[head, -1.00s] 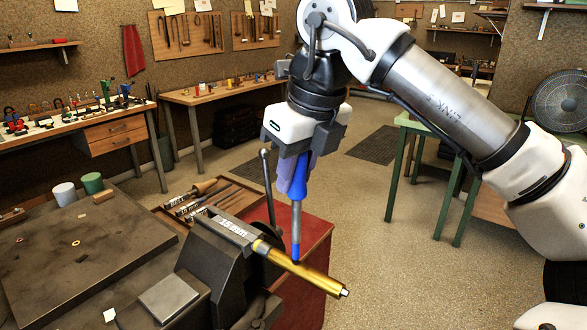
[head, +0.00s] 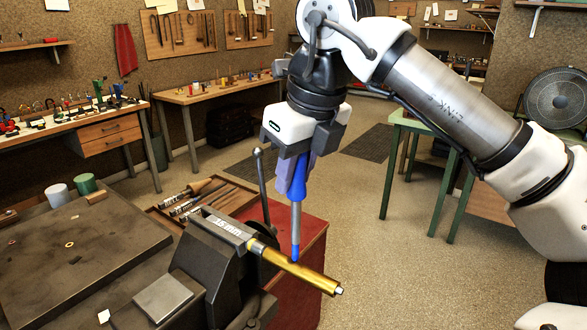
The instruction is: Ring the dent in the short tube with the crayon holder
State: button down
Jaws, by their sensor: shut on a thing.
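My gripper (head: 297,168) is shut on the blue handle of the crayon holder (head: 296,215). The holder hangs upright with its blue tip down. The tip is at the upper side of the brass short tube (head: 306,275), touching it or very close; I cannot tell which. The tube sticks out to the right from the dark vise (head: 215,255), sloping down towards a small pale end. The dent and any ring mark around it are too small to make out or hidden by the tip.
A vise handle (head: 263,190) stands up just left of the crayon holder. Behind the vise, an open tray (head: 155,213) holds several tools. A red cabinet (head: 310,238) stands behind the tube. A white cylinder (head: 57,195) and a green one (head: 86,183) stand on the dark bench (head: 75,265).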

jog(key=shift+s+f, duration=0.1)
jog(key=shift+s, duration=0.05)
dwell(0.4)
jog(key=shift+r+p, duration=2.1)
jog(key=shift+r, duration=1)
jog(key=shift+f, duration=0.15)
